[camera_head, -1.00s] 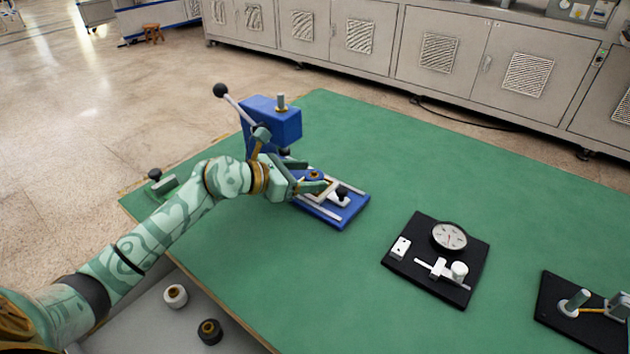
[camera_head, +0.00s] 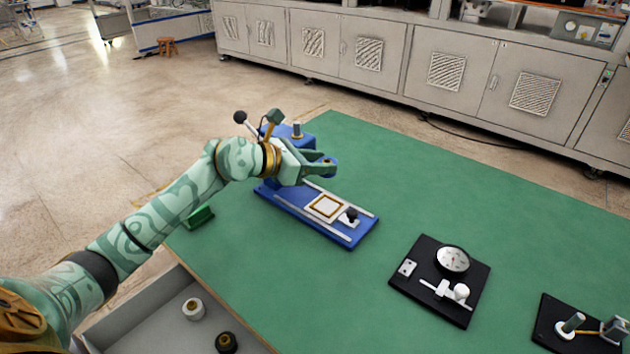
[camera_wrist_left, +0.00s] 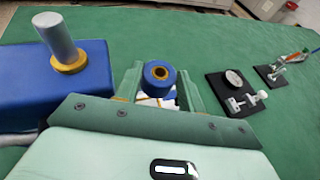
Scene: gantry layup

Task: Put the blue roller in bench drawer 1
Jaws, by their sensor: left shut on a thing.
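The blue roller (camera_wrist_left: 158,75) has a dark centre hole with a tan ring. My left gripper (camera_head: 326,163) is shut on it and holds it above the blue press base, and the roller (camera_head: 330,161) also shows at the fingertips in the head view. In the left wrist view the roller sits between the two green fingers of the left gripper (camera_wrist_left: 158,80). An open drawer (camera_head: 150,307) under the bench's near left edge holds a white roller (camera_head: 193,309) and a black roller (camera_head: 227,342). I cannot read a number on it. My right gripper is not in view.
The blue press (camera_head: 290,212) stands at the bench's left, with a white, gold-framed plate on its base, partly hidden by my arm. A black gauge board (camera_head: 425,287) and another black fixture (camera_head: 550,325) stand to the right. The green bench top (camera_head: 450,205) is clear between them.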

